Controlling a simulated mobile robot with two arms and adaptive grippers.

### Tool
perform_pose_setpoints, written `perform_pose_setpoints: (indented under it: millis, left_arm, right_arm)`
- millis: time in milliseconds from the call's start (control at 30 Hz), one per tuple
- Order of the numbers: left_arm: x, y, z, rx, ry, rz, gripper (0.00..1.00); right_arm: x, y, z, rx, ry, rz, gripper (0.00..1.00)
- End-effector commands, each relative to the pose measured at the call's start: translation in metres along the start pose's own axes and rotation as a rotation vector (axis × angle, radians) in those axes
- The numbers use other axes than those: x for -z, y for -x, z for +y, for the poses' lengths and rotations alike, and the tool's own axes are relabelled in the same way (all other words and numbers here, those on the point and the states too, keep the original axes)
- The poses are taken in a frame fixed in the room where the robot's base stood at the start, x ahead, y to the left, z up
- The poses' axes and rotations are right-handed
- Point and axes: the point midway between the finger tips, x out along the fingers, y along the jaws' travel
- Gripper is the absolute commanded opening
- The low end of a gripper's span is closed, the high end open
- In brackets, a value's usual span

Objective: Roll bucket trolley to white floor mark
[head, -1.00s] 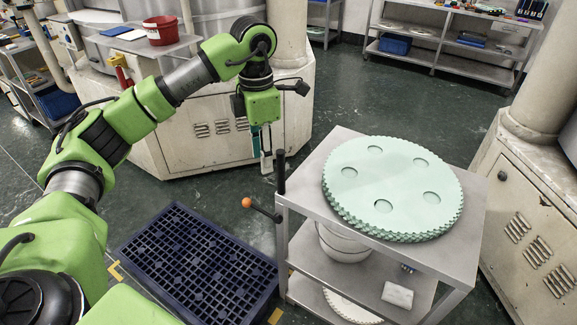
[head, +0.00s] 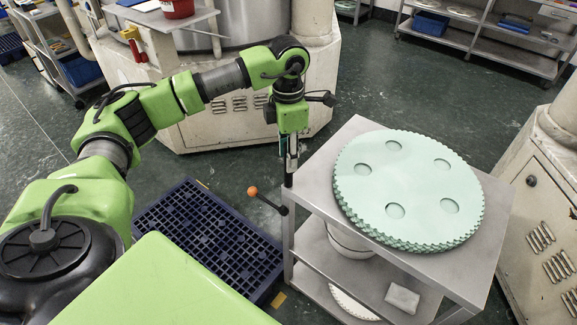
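The grey metal trolley (head: 335,157) stands in front of me at the right. Its top carries a stack of pale green toothed discs (head: 408,188). A white bucket (head: 350,241) is partly hidden on the shelf below. A dark upright grip (head: 288,178) stands at its left back corner, and a lever with an orange knob (head: 253,191) sticks out on the left. My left gripper (head: 290,156) points down at the dark grip, overlapping it in the picture. I cannot tell whether its fingers are closed around it. My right gripper is out of view. No white floor mark is visible.
A dark blue grid pallet (head: 210,236) lies on the floor left of the trolley, with a yellow floor mark (head: 278,300) near its corner. A beige machine (head: 228,122) stands behind and a beige cabinet (head: 541,217) at the right. Green floor is free behind the trolley.

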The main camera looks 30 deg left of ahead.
Motion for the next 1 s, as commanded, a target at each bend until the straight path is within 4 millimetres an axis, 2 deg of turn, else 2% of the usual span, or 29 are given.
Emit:
perform_pose_setpoints:
  millis: [100,300,667,700,800,833,1000]
  left_arm:
    - [0.001,-0.023,0.000,0.002,0.001,0.003,0.33]
    - [0.000,-0.046,0.000,0.001,0.001,0.001,0.33]
    - [0.000,-0.053,0.000,0.000,0.001,-0.001,0.33]
    - [0.000,-0.053,0.000,0.000,0.001,-0.001,0.30]
    - [0.000,-0.053,0.000,0.000,0.001,-0.001,0.04]
    - [0.000,-0.053,0.000,0.000,0.001,0.000,0.00]
    - [-0.001,-0.053,0.000,0.000,0.001,0.000,0.00]
  right_arm:
    - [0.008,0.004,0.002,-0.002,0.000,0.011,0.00]
    - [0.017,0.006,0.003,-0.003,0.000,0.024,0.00]
    - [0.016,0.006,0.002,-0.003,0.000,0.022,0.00]
    - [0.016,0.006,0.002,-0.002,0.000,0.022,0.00]
    - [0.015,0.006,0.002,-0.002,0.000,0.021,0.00]
    - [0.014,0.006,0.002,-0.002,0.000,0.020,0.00]
    - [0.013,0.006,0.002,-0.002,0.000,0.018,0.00]
